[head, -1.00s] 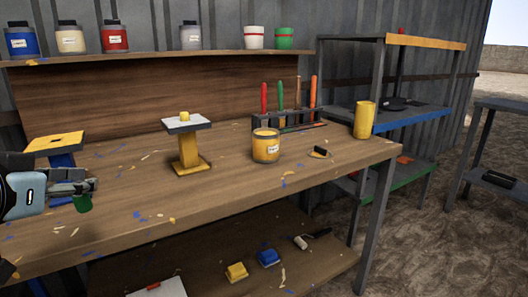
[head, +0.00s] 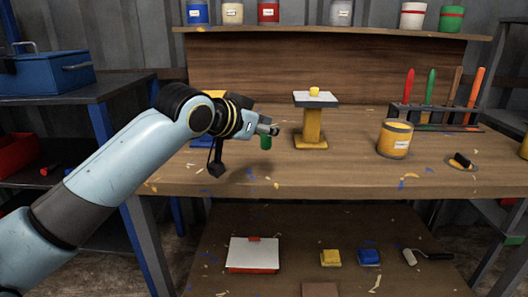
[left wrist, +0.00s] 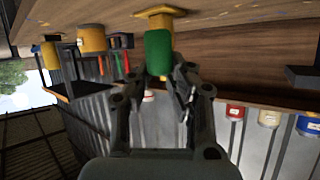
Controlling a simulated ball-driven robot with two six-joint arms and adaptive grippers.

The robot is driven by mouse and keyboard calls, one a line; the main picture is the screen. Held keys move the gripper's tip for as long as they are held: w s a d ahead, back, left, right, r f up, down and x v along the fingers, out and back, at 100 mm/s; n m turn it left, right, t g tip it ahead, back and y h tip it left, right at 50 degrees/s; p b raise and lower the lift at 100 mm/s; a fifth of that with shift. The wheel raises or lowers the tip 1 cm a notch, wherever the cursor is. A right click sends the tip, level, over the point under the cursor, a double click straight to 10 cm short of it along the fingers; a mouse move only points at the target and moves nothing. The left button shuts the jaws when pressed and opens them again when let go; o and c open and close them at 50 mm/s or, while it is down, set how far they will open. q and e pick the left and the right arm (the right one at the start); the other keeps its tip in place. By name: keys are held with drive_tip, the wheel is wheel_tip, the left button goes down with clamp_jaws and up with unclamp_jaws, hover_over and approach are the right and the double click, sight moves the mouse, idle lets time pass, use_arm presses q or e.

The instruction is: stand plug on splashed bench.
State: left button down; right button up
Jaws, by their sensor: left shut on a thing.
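A green cylinder, the plug (head: 265,142), is held in my left gripper (head: 268,130) above the paint-splashed wooden bench (head: 240,178). The left wrist view, turned upside down, shows the green plug (left wrist: 158,52) between the fingers of the left gripper (left wrist: 166,80). A dark gap and a shadow on the bench suggest it is off the surface; the exact height is unclear. A yellow stand with a pale flat top (head: 312,125) is just right of the gripper. My right gripper is out of view.
A yellow paint can (head: 394,140), a tool rack (head: 435,118) and a black-handled thing on a yellow splash (head: 462,161) stand to the right. A blue toolbox (head: 48,72) is on the left shelf. The bench front before the stand is clear.

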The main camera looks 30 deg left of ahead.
use_arm(q)
drive_tip(key=w+a+f, duration=0.1)
drive_tip(key=a, duration=0.1)
drive_tip(key=w+a+f+b, duration=0.1)
drive_tip(key=f, duration=0.1)
drive_tip(key=shift+w+a, duration=0.2)
drive_tip(key=shift+a, duration=0.15)
drive_tip(key=shift+f+b, duration=0.45)
drive_tip(key=shift+f, duration=1.4)
drive_tip(key=shift+f, duration=0.2)
drive_tip(key=c, duration=1.3)
unclamp_jaws()
drive_tip(key=shift+o, duration=0.2)
